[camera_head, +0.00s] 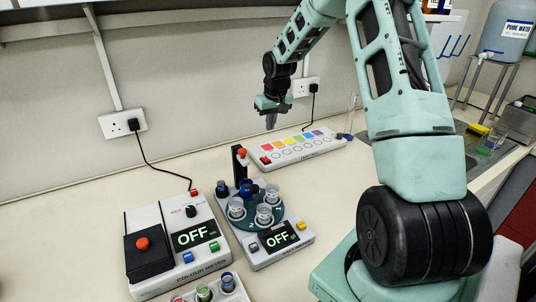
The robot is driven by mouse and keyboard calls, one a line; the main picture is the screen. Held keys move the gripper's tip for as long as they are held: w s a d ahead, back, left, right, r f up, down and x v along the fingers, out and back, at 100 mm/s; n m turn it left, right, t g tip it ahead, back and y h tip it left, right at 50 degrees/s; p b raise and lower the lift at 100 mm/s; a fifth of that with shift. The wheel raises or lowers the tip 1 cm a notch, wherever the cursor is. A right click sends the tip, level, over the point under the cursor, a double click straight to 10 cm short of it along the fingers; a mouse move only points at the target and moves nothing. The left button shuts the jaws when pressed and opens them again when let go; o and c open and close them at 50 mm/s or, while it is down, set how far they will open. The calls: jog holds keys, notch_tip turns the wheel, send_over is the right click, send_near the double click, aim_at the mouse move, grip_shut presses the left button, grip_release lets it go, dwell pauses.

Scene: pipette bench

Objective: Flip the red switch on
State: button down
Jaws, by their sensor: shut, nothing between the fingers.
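My gripper (271,122) is shut and empty, its fingers pointing down. In the picture it shows above the left part of a white panel (292,157) with a row of coloured squares and round spots, apart from it. A small red switch (265,160) sits at the left end of that panel, just below the fingertips in the picture. Another small red part (194,193) sits at the back edge of the colour meter (170,275). Whether either switch is on or off is too small to tell.
The colour meter shows OFF and has a black box with a red knob (142,244). A round-rack device (280,262) with vials also shows OFF. Wall sockets (122,123) have cables. A sink (470,150) is at the right. Bare bench lies at the left.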

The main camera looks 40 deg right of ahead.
jog(key=p, duration=0.5)
send_near(267, 160)
jog(key=x, duration=0.5)
jog(key=shift+w+d+f, duration=0.1)
jog(key=shift+w+f, duration=0.05)
jog(key=shift+w, duration=0.2)
jog(key=shift+f, duration=0.6)
